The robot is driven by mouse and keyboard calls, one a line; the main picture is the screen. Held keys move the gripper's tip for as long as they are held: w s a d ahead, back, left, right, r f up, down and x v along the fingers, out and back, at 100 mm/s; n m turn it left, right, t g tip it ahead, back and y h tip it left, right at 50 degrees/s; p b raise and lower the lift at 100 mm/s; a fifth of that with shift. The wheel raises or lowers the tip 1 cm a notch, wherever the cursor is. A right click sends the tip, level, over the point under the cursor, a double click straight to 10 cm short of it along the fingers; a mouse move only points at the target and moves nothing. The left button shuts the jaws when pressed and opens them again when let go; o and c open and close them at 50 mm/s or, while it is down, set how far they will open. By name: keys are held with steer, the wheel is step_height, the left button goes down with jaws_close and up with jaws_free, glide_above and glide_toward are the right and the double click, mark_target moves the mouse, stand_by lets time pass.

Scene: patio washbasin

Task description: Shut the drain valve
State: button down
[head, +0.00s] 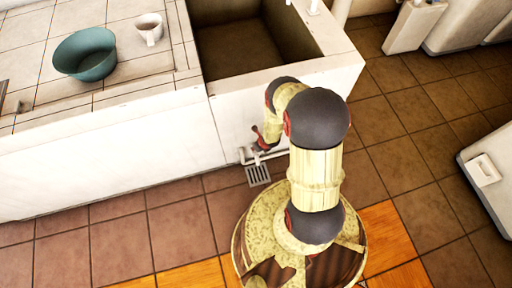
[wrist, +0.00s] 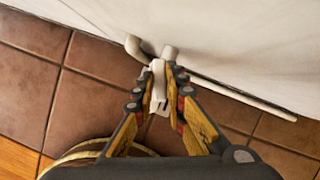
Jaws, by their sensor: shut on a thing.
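The drain valve sits low on the white front wall of the basin, on a pale pipe (wrist: 235,97) that runs along the wall. In the wrist view, my gripper (wrist: 161,88) is shut on the valve's white handle (wrist: 158,82), which stands between the two fingertips. Short pipe stubs show just beyond the fingertips at the wall. In the head view, my gripper (head: 262,143) reaches down to the pipe at the foot of the basin (head: 345,60). The valve itself is small there and partly hidden by the gripper.
A floor drain grate (head: 258,175) lies on the tiles just below the pipe. A teal bowl (head: 86,55) and a white cup (head: 149,29) stand on the tiled counter (head: 120,85). A white appliance (head: 485,172) stands at the right. Brown floor tiles are clear at the left.

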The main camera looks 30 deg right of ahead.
steer(key=shift+a+m+h, duration=0.1)
steer(key=shift+m+h, duration=0.5)
steer(key=shift+m, duration=0.9)
steer(key=c, duration=1.8)
jaws_free()
steer(key=shift+r, duration=0.1)
steer(key=shift+v, duration=5.95)
steer(key=shift+a, duration=0.1)
